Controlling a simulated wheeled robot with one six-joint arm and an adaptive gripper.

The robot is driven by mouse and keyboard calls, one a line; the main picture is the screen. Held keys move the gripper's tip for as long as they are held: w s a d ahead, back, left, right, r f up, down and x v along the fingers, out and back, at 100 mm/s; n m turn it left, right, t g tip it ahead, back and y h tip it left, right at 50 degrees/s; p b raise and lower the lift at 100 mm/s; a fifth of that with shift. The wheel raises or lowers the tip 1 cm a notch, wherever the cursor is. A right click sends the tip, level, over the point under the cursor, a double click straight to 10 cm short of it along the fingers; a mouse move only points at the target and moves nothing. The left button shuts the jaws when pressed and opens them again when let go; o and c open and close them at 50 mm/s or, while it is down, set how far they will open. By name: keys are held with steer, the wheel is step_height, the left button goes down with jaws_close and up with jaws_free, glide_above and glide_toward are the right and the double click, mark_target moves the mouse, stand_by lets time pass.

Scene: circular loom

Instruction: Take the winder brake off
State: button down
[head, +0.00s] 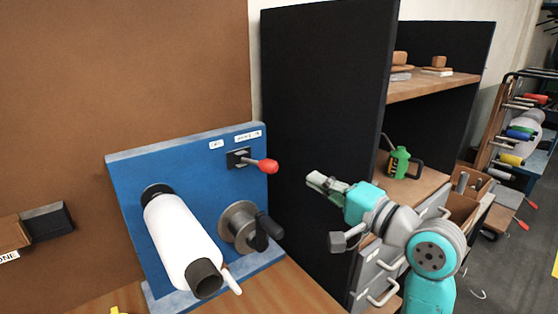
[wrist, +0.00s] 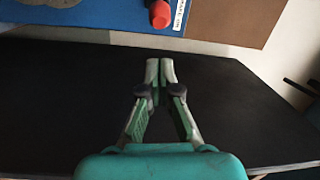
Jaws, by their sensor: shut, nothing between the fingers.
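A lever with a red knob (head: 264,166) sticks out of a black slotted plate (head: 237,158) near the upper right of the blue winder panel (head: 185,150). It is the likely winder brake, though its label is too small to read in the head view. The red knob shows at the top of the wrist view (wrist: 161,14), beside a white label (wrist: 179,14). My gripper (head: 313,180) is right of the knob and apart from it, in front of the black partition. In the wrist view my gripper's fingertips (wrist: 160,66) meet, shut and empty.
A white roll (head: 180,240) on a spindle and a grey handwheel with a black handle (head: 268,226) project from the panel below the lever. The black partition (head: 320,110) stands behind my gripper. A green can (head: 398,162) stands on the shelf unit at right.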

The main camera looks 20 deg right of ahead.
mark_target(260, 163)
steer(key=x, duration=1)
steer(key=shift+s+a, duration=0.1)
steer(key=shift+a, duration=0.05)
stand_by(0.4)
